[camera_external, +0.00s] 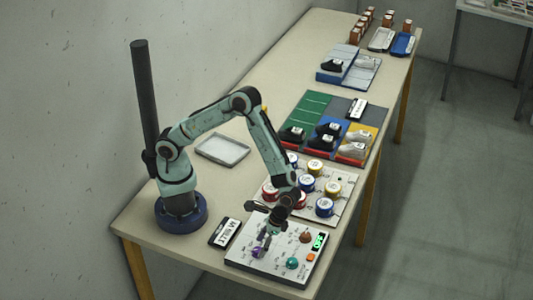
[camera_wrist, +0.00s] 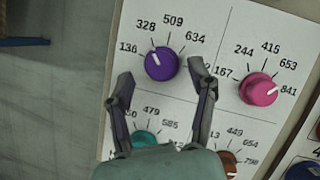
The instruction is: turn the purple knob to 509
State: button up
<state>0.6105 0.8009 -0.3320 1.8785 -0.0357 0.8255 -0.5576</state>
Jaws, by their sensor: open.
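The purple knob (camera_wrist: 162,64) sits at the upper left of the white dial panel (camera_wrist: 215,30) in the wrist view. Its white pointer mark faces up and left, toward the 136 and 328 side; 509 is printed above the knob. My gripper (camera_wrist: 161,74) is open, with one finger on each side of the knob's lower part and visible gaps to it. In the external view my gripper (camera_external: 264,243) hangs low over the panel (camera_external: 262,268), right by the purple knob (camera_external: 257,253), which is partly hidden.
A pink knob (camera_wrist: 259,89) stands to the right, its pointer near 841. A teal knob (camera_wrist: 144,139) and a brown knob (camera_wrist: 227,162) lie below, partly covered by my gripper. A green display (camera_external: 318,242) and an orange button (camera_external: 310,257) are at the panel's right.

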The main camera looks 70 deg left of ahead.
jog(key=shift+s+a+f, duration=0.1)
jog(key=shift+f, duration=0.3)
grip_shut()
jog(key=m+t+y, duration=0.1)
jog(key=m, duration=0.3)
jog(key=shift+s+d, duration=0.1)
jog(key=shift+d, duration=0.1)
jog(key=shift+s+m+t+y, duration=0.1)
jog(key=shift+m+t+y, duration=0.45)
jog(key=shift+m, duration=1.25)
jog(key=shift+y, duration=0.25)
